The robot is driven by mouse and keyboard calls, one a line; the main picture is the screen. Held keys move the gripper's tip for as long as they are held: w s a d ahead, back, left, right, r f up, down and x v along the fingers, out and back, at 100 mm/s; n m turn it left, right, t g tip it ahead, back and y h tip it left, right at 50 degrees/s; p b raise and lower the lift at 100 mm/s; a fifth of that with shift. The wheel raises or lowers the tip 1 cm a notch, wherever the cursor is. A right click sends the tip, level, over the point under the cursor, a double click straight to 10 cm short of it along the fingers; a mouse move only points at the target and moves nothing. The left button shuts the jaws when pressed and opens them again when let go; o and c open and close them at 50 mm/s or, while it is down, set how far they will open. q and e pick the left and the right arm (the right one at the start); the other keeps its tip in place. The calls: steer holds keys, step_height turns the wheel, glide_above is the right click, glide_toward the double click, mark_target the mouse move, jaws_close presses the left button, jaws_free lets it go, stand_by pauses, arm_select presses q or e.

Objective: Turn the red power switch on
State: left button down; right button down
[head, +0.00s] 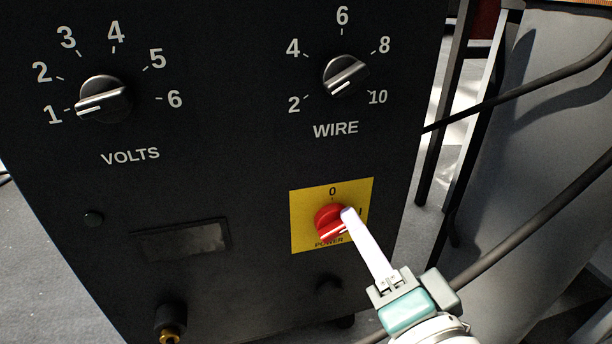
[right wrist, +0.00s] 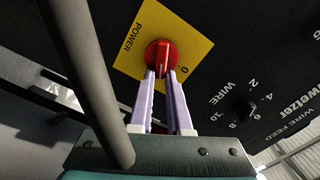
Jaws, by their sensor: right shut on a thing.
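The red power switch (head: 328,221) is a round knob on a yellow plate (head: 305,215) low on the black machine's front. The plate carries a 0 above the knob, a mark at its right and POWER below. A pale line on the knob runs from lower left up toward the right-hand mark. My right gripper (head: 347,212) reaches in from the lower right, its pale fingers shut on the knob. In the right wrist view the fingertips (right wrist: 161,74) straddle the ridge of the red knob (right wrist: 158,50); they hide part of the plate. My left gripper is not in view.
The black panel also has a VOLTS knob (head: 104,97), a WIRE knob (head: 345,75), a small dark window (head: 182,239) and a brass-tipped socket (head: 170,322). A dark bar (head: 540,225) crosses at the right near my right arm. Grey floor (head: 30,265) shows at the left.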

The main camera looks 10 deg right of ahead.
steer(key=m, duration=0.2)
steer(key=f+m+b, duration=0.1)
steer(key=m, duration=0.2)
steer(key=shift+d, duration=0.1)
steer(key=shift+m, duration=0.3)
stand_by(0.4)
steer(key=c, duration=0.9)
jaws_free()
steer(key=shift+o, duration=0.2)
steer(key=shift+s, duration=0.1)
steer(key=s+p, duration=0.3)
steer(key=s, duration=0.6)
steer(key=shift+s+d, duration=0.15)
steer(key=shift+s, duration=0.25)
